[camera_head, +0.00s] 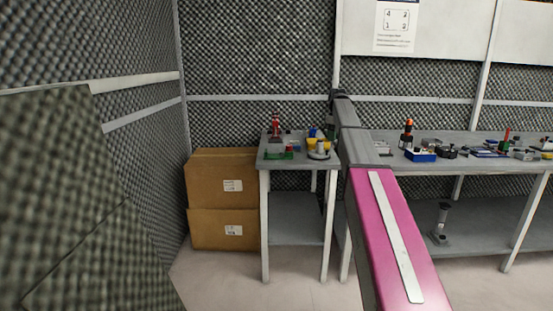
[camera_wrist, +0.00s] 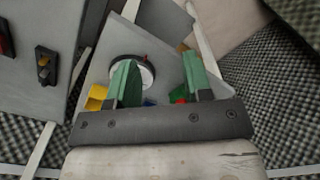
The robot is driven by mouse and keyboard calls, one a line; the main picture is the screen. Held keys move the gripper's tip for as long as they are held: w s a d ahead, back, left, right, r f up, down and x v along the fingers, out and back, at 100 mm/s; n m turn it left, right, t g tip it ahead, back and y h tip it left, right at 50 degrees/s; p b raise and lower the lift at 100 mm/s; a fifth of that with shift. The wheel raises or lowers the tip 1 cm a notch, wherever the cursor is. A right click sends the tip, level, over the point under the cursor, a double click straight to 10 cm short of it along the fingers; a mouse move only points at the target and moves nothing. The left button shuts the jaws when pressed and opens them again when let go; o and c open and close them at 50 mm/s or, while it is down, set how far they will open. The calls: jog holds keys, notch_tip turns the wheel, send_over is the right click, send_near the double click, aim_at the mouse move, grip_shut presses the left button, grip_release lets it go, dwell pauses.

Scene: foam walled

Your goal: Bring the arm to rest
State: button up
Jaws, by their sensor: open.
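My arm (camera_head: 388,225) stretches forward from the lower right of the head view, a pink link with a pale strip and a dark grey far end. It reaches up in front of the gap between two grey tables. My gripper (camera_wrist: 158,82) shows in the wrist view with its two green-padded fingers spread apart and nothing between them. Behind the fingers lie a small table's top and a round white-faced thing (camera_wrist: 146,73). In the head view the gripper cannot be made out.
The long right table (camera_head: 465,164) bears a blue bin (camera_head: 420,155) and several tools. Cardboard boxes (camera_head: 222,200) stand left. Foam walls (camera_head: 75,190) close in the left side.

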jog(key=s+a+f+m, duration=0.2)
jog(key=s+f, duration=0.7)
jog(key=f, duration=0.4)
jog(key=s+a+f+m, duration=0.25)
jog(key=s+f, duration=0.65)
jog(key=f, duration=0.5)
jog(key=s+a+f+m, duration=0.1)
jog(key=s+f+m, duration=0.1)
jog(key=s+f, duration=0.5)
jog(key=s+a+f+m, duration=0.1)
jog(key=s+f+m, duration=0.1)
jog(key=s+f, duration=0.5)
jog(key=s, duration=0.6)
jog(key=shift+s+a+f+m, duration=0.3)
jog(key=shift+s+a+m, duration=0.05)
jog(key=shift+s+a, duration=0.05)
